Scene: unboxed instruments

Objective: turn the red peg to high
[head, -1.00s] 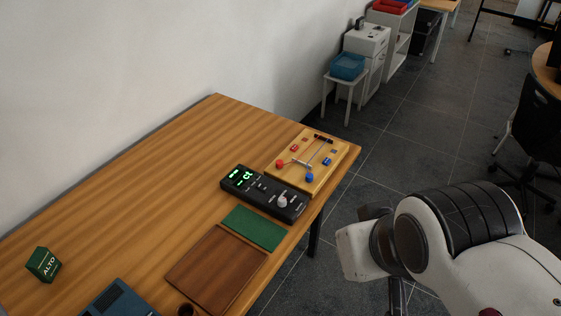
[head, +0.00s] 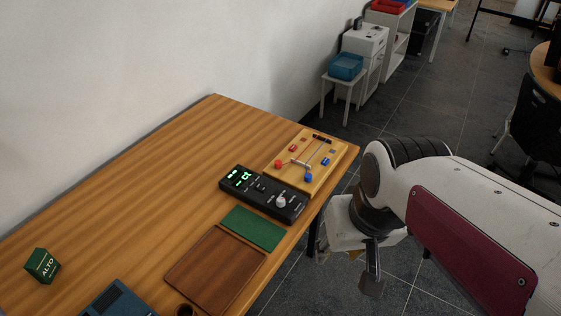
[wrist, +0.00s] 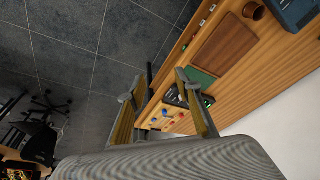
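The red peg (head: 278,164) is a round red knob at the left corner of a yellow wooden board (head: 325,178), on the table's right end. A blue peg (head: 308,177) stands at the board's near side, with a pale bar between the two pegs. Small red and blue blocks lie farther back. Any high marking is too small to read. My gripper (head: 347,262) hangs off the table's right edge, apart from the board. In the wrist view its fingers (wrist: 158,88) are spread and empty, with the board partly visible between them, beyond the tips.
A black device (head: 263,193) with a green display and pale knob sits beside the board. A green mat (head: 254,227), a brown panel (head: 217,268), a blue box (head: 117,301) and a green ALTO block (head: 42,264) are on the table (head: 150,190). The table's back is clear.

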